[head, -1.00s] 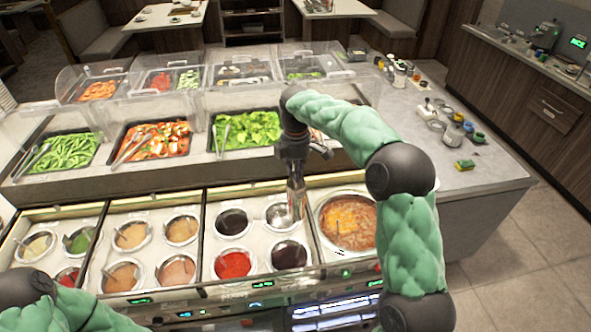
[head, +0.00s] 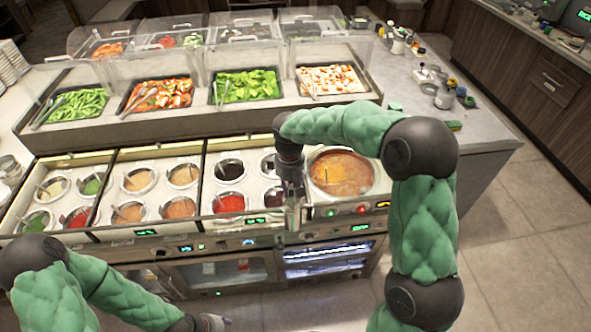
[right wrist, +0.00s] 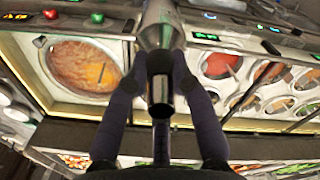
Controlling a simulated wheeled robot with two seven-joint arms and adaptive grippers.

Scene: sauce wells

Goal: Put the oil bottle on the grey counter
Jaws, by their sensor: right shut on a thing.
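My right gripper (head: 291,192) is shut on a shiny metal bottle (head: 292,215), which I take to be the oil bottle. It hangs roughly upright at the front edge of the sauce wells, by the control panel. In the right wrist view the fingers close on both sides of the bottle (right wrist: 158,30). The grey counter (head: 485,130) is at the right, behind and to the right of my right arm, with bare room near its front. My left gripper (head: 212,322) is low at the bottom edge, partly cut off; its jaws are unclear.
The sauce wells (head: 231,203) lie left of the bottle, and a large soup pot (head: 340,172) is just right of it. Trays of vegetables under clear guards are behind the wells.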

